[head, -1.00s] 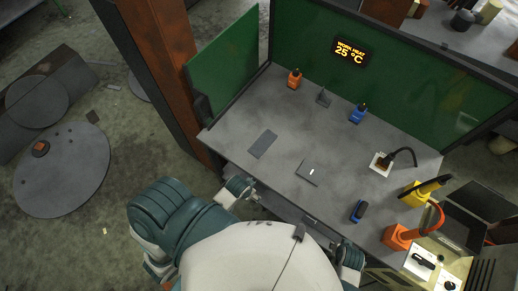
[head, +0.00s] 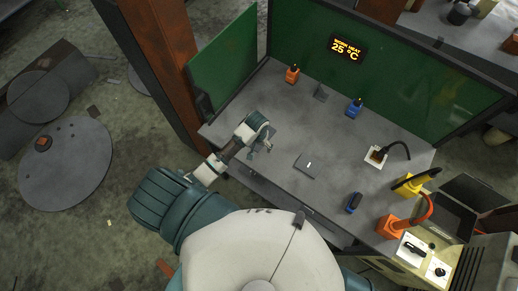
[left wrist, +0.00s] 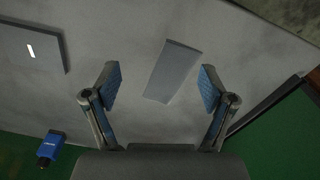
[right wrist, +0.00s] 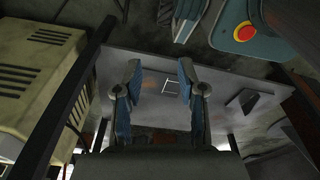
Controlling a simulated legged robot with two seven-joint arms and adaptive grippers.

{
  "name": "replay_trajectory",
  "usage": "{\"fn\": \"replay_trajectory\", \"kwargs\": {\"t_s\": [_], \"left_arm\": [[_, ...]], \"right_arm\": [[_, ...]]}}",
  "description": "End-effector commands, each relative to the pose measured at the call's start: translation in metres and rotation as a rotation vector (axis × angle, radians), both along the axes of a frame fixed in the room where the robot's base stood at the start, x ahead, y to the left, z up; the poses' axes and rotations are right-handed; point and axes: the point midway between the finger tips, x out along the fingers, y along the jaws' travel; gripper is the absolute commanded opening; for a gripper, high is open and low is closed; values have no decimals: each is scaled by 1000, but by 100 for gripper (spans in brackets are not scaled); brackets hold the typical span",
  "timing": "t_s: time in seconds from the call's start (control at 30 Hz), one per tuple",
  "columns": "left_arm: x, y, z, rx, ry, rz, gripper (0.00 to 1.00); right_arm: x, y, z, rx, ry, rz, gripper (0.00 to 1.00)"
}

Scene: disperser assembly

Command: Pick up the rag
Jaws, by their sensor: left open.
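The rag is a flat grey rectangle (left wrist: 173,72) on the grey table. In the left wrist view it lies between my left gripper's (left wrist: 160,76) two spread fingers, apart from both and beyond them. In the head view my left gripper (head: 266,144) is over the table's left part and hides most of the rag. The left gripper is open and empty. My right gripper (right wrist: 159,80) is open and empty in the right wrist view, and is not seen in the head view.
A dark square plate (head: 306,162) lies right of the rag. Orange (head: 292,74) and blue (head: 354,107) bottles stand near the back, before the green panel (head: 395,70). A soldering-like tool on a white base (head: 376,157), yellow (head: 408,186) and orange (head: 391,228) holders are at right.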

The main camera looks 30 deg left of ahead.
Motion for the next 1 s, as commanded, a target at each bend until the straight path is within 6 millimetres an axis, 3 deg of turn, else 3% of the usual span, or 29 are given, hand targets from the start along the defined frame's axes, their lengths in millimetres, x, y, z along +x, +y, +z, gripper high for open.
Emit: {"fn": "replay_trajectory", "kwargs": {"t_s": [0.1,0.27,0.47,1.0], "left_arm": [[20,11,4,7,26,56,83],[29,16,6,8,45,93,83],[30,16,-8,9,49,97,83],[30,16,-86,8,47,95,83]], "right_arm": [[-38,-8,-20,-5,24,5,40],[-62,-13,-29,-6,32,8,40],[-64,-14,-30,-5,31,9,40],[-64,-13,-36,-6,34,8,40]]}}
